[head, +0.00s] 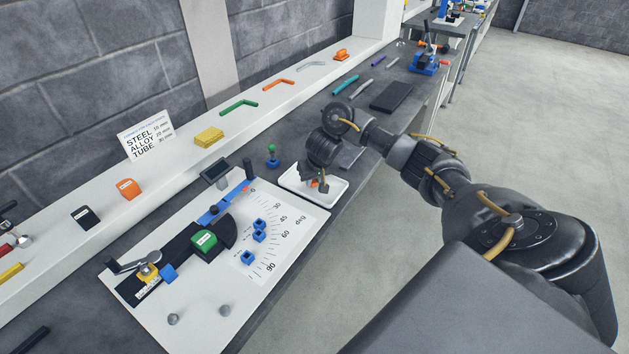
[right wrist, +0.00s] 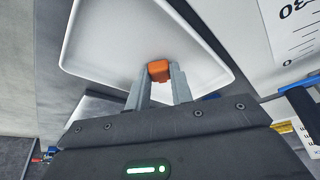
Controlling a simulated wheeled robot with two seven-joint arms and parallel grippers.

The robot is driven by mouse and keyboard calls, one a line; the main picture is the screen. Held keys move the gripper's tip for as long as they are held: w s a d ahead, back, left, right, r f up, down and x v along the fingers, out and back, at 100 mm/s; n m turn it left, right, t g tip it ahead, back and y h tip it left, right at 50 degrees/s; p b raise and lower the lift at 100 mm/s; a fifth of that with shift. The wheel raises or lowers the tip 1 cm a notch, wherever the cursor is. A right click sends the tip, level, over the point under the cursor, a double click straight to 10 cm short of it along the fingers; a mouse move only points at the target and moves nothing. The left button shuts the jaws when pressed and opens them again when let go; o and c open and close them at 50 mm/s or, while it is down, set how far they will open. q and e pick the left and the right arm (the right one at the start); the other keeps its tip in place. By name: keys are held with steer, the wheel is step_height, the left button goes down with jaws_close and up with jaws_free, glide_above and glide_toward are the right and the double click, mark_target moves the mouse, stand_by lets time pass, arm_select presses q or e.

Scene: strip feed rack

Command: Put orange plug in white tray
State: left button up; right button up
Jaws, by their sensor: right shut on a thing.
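The orange plug (right wrist: 158,71) is held between the two fingertips of my right gripper (right wrist: 159,80) in the right wrist view. In the head view the right gripper (head: 318,184) points down over the white tray (head: 337,199), and a bit of orange shows at its fingers. The white tray also fills much of the right wrist view (right wrist: 95,45), behind the plug. The plug lies within the tray's outline there; I cannot tell whether it touches the tray floor. My left gripper is in neither view.
A white angle-scale board (head: 285,236) with blue blocks and a green-topped block (head: 204,241) lies left of the tray. A small green-knobbed blue piece (head: 272,158) stands behind the tray. A dark flat pad (head: 391,96) lies farther along the bench. Colored parts line the shelf.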

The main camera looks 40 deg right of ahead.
steer(key=o, duration=0.9)
steer(key=shift+f, duration=0.15)
steer(key=shift+o, duration=0.2)
steer(key=shift+r, duration=0.35)
steer(key=p+v, duration=0.7)
steer(key=v, duration=0.4)
steer(key=shift+s+r+p, duration=0.25)
steer(key=shift+r+p, duration=0.05)
steer(key=shift+a, duration=0.1)
